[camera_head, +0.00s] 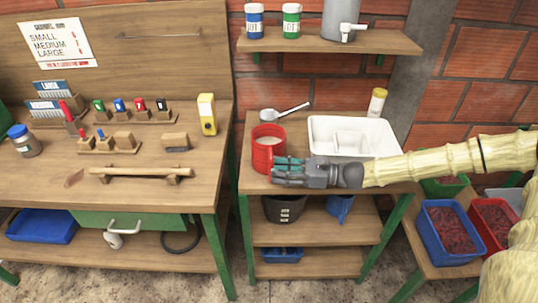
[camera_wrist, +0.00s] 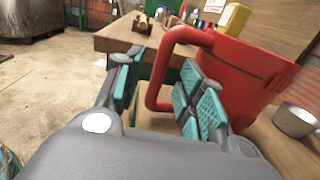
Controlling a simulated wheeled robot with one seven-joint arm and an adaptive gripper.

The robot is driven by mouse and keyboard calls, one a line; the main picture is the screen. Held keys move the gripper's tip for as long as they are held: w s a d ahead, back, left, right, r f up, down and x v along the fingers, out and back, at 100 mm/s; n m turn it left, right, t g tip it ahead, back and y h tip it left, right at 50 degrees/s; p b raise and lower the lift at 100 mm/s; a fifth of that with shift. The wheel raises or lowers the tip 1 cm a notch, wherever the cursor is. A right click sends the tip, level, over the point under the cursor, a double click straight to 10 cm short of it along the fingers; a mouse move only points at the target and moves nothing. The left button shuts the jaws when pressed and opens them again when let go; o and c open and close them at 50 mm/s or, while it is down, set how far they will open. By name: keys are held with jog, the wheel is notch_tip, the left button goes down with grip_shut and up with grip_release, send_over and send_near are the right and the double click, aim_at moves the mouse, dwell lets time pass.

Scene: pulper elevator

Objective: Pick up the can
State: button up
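The can is a red, open-topped, mug-like vessel (camera_head: 262,155) standing upright near the left front of the small wooden table (camera_head: 330,183). In the wrist view, the can (camera_wrist: 240,75) fills the upper right, with its loop handle (camera_wrist: 160,75) towards me. My gripper (camera_head: 280,172) is at the can's front right side in the head view. In the wrist view, my gripper (camera_wrist: 158,80) is open, with teal-padded fingers on either side of the handle. The right finger overlaps the space between handle and body. Clear gaps show beside the handle; whether a finger touches the can is unclear.
A metal ladle (camera_head: 285,112) lies behind the can. A shelf (camera_head: 330,40) hangs above. The left workbench (camera_head: 130,200) holds tools, and a gap separates the two tables.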

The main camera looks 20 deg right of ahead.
jog(key=shift+x, duration=1.5)
grip_shut()
jog(key=shift+r, duration=0.1)
